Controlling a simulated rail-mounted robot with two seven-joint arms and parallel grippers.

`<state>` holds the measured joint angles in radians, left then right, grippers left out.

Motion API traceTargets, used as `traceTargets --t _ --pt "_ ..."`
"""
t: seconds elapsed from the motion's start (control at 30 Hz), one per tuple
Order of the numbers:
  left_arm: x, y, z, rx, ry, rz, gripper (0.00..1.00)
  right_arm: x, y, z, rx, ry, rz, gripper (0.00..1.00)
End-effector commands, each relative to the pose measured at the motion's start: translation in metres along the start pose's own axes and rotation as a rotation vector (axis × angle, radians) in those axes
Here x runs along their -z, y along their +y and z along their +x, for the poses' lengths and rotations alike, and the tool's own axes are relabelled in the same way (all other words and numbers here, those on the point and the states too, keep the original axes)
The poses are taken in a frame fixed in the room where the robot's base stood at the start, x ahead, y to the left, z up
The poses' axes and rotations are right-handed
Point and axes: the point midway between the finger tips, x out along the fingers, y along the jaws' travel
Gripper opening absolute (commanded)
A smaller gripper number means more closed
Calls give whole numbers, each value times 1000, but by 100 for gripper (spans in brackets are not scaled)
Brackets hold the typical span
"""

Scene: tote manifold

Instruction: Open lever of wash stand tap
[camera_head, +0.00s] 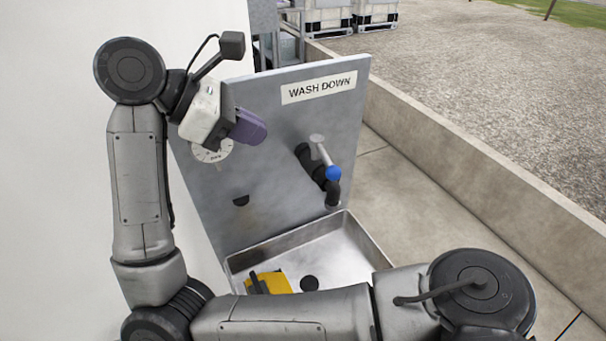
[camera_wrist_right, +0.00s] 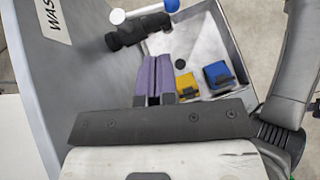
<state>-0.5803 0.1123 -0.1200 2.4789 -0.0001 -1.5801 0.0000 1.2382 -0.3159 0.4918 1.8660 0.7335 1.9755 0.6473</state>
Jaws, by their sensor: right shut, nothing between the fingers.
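The wash stand tap (camera_head: 315,170) is a black pipe with a downturned spout on the grey panel. Its pale lever (camera_head: 324,152) slants down to a blue knob (camera_head: 333,173). In the right wrist view the lever (camera_wrist_right: 143,11) lies across the top, with its blue knob (camera_wrist_right: 172,5) at the right end. My right gripper (camera_head: 256,129) has purple fingers, shut and empty. It is apart from the tap, to the left of it and a little higher in the head view. The fingers (camera_wrist_right: 154,68) point toward the tap and basin in the wrist view. My left gripper is not in view.
The metal basin (camera_head: 361,246) is below the tap. A yellow thing (camera_head: 272,282) and a blue thing (camera_wrist_right: 218,74) lie in it. A round white dial (camera_head: 213,152) is on the panel behind my right gripper. A low concrete wall (camera_head: 450,148) runs along the right.

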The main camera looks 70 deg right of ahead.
Motion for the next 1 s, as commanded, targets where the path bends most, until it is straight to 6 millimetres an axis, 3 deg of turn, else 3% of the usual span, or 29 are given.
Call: traceTargets --t 0.03,0.1,0.23,0.77,1.0 --pt "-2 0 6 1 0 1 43 16 -1 3 -8 22 -29 0" --pt "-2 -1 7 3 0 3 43 27 -2 4 -14 43 -50 0" --pt "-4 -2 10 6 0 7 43 36 -3 13 -16 58 -65 0" --pt "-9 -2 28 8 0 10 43 41 -2 104 -15 58 -64 0" --pt "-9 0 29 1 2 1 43 19 0 122 -17 59 -63 0"
